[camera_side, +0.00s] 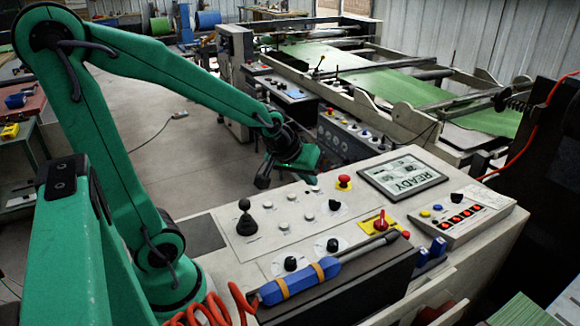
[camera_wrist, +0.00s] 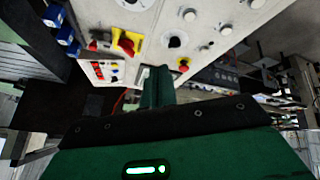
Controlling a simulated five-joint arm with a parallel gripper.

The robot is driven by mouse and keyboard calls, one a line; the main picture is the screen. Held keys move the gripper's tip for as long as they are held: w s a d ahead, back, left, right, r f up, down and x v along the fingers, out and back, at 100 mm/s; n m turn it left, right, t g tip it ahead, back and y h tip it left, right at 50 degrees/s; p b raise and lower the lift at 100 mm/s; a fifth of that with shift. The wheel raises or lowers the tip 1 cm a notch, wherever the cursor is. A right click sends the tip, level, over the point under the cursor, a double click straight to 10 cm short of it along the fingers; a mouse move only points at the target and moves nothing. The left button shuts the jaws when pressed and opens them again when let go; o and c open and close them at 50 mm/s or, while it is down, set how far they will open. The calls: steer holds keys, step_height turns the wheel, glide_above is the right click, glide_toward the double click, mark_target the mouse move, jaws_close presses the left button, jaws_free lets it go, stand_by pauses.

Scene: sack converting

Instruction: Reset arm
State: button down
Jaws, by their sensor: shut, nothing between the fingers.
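My green arm rises at the left of the side view and reaches over the control console (camera_side: 215,238). My gripper (camera_side: 287,178) hangs above the back left part of the console top, shut and empty, apart from the buttons and knobs. In the wrist view my gripper (camera_wrist: 157,80) points over the console face, with a red switch on a yellow plate (camera_wrist: 127,42) to its left and a black knob (camera_wrist: 174,40) just beyond it. The same red switch shows in the side view (camera_side: 380,222).
The console carries a black joystick (camera_side: 246,218), a red emergency button (camera_side: 344,182) and a screen reading READY (camera_side: 402,177). A blue-handled tool (camera_side: 300,284) lies along its front edge. A machine with green sheet (camera_side: 340,62) stands behind. Open floor lies left.

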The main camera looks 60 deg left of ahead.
steer(key=s+d+r+m, duration=0.3)
steer(key=s+r, duration=0.1)
steer(key=s, duration=0.2)
steer(key=s+d+r+m+h, duration=0.1)
steer(key=s+d+r+m, duration=0.2)
steer(key=s, duration=0.3)
steer(key=shift+r+g, duration=0.35)
steer(key=shift+g, duration=0.05)
steer(key=c, duration=2.1)
jaws_free()
